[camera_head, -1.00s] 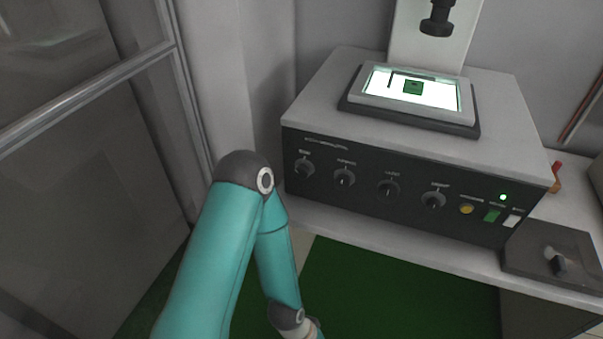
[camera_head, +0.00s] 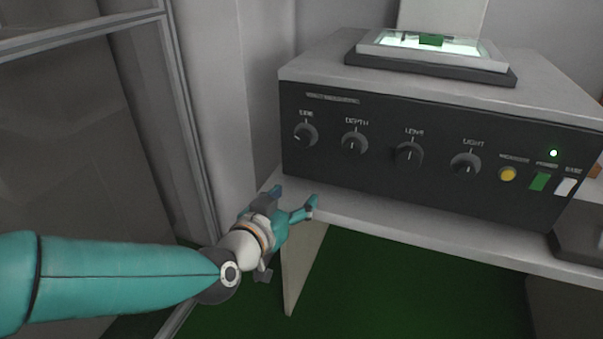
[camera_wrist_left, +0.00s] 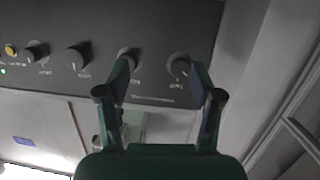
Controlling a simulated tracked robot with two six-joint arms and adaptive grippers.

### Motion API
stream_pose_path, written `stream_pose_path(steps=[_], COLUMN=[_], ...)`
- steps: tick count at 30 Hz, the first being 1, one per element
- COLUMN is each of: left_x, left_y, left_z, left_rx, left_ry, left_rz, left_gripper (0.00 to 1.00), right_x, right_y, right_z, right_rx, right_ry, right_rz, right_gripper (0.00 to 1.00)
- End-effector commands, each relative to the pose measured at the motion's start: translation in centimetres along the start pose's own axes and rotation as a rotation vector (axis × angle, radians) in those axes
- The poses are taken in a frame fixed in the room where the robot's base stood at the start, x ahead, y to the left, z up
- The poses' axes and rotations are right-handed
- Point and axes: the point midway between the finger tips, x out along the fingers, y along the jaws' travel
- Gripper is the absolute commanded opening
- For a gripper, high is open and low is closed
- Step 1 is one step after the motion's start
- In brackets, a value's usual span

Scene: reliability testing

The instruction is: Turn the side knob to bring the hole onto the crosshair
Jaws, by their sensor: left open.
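The side knob (camera_head: 305,134) is the leftmost black knob on the dark front panel (camera_head: 420,190), under a small label that looks like "SIDE". In the left wrist view the panel appears upside down, with the side knob (camera_wrist_left: 179,66) at the right, near one fingertip. My left gripper (camera_head: 296,197) is open and empty, below and in front of the panel's lower left edge, apart from the knob. A green board (camera_head: 431,40) lies on the lit stage (camera_head: 490,53) on top of the machine. The hole and crosshair cannot be made out. My right gripper is not in view.
The depth (camera_head: 354,143), level (camera_head: 409,153) and light (camera_head: 466,164) knobs stand in a row to the right. Beyond are a yellow button (camera_head: 507,174), green switch (camera_head: 540,181) and white switch (camera_head: 566,187). A framed glass panel (camera_head: 80,130) stands at left.

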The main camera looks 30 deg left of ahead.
Motion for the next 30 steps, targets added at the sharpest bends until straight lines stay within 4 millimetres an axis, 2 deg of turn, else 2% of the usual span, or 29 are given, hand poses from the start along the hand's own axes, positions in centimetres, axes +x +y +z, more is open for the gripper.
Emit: stream_pose_path(steps=[1, 3, 7, 11, 17, 30], left_x=[-0.9, -2.1, -3.6, -3.6, -1.4, 7.9], left_y=[-0.9, -1.8, -2.8, -3.1, -3.3, -3.9], left_z=[-0.2, -1.5, -3.0, -3.7, -4.2, -6.0], left_rx=[0.004, 0.009, 0.016, 0.018, 0.018, 0.016], left_ry=[0.065, 0.129, 0.194, 0.212, 0.206, 0.209], left_rz=[-0.022, -0.047, -0.076, -0.085, -0.085, -0.082], left_gripper=[0.66, 0.66, 0.66, 0.66, 0.66, 0.66], right_x=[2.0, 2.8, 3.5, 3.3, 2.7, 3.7], right_y=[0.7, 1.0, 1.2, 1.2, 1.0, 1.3], right_z=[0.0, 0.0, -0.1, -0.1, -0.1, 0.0], right_rx=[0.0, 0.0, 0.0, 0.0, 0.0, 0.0], right_ry=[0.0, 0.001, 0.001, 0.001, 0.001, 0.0], right_rz=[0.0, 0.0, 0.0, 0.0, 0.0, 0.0], right_gripper=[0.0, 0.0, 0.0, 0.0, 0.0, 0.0])
